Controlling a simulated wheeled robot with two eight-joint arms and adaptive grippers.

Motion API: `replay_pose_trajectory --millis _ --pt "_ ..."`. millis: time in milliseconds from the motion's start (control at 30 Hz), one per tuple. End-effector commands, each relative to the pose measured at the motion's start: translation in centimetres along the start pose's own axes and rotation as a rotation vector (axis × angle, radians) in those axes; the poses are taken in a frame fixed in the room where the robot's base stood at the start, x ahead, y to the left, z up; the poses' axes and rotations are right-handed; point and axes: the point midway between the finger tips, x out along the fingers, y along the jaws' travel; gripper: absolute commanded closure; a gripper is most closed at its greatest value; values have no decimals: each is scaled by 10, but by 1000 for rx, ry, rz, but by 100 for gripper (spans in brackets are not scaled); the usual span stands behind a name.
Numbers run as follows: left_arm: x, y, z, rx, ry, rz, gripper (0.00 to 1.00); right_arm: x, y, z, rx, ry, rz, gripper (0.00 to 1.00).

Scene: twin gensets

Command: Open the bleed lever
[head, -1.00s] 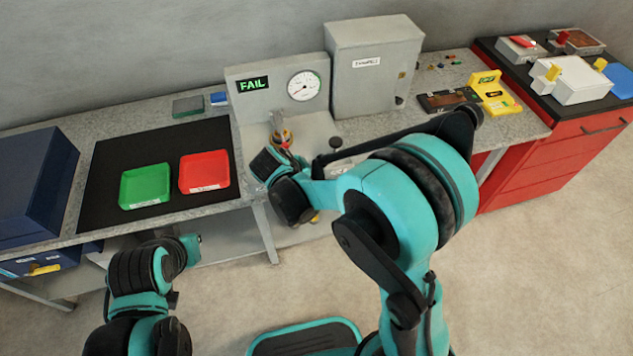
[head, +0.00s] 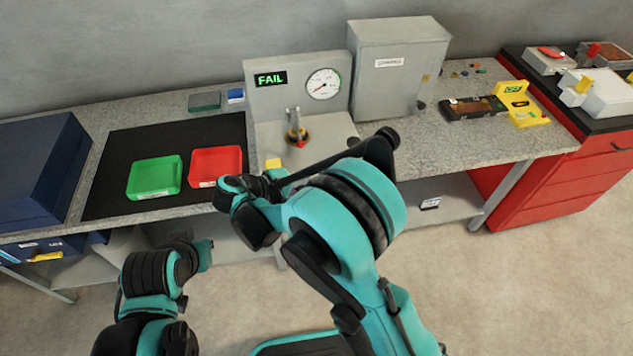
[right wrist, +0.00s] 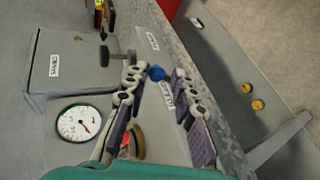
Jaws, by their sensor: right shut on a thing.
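The test stand (head: 262,103) stands on the bench in the head view, with a FAIL display (head: 270,78) and a round gauge (head: 323,84). A valve fitting with red and yellow parts (head: 297,137) rises from its base. In the right wrist view a blue knob (right wrist: 155,73) lies between the fingertips of my right gripper (right wrist: 155,76), which is shut on it beside a labelled grey face. I cannot tell whether this knob is the bleed lever. My left gripper (head: 204,254) is low in front of the bench; its fingers are unclear.
A grey cabinet (head: 398,75) stands right of the gauge; a black knob (right wrist: 104,57) shows near it in the wrist view. Green (head: 154,178) and red (head: 216,165) trays lie on a black mat. A yellow block (head: 273,164) shows beside my right arm.

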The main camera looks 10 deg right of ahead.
Motion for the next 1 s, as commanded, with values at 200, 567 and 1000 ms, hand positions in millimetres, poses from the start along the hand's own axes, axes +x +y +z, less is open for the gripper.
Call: replay_pose_trajectory --millis 200,567,1000 --pt "1 0 1 0 0 0 100 0 -5 1 -4 -2 -9 100" --pt "1 0 0 0 0 0 100 0 -4 1 -3 -1 -7 50" --pt "0 0 0 0 0 0 100 -14 24 1 -2 -1 -4 50"
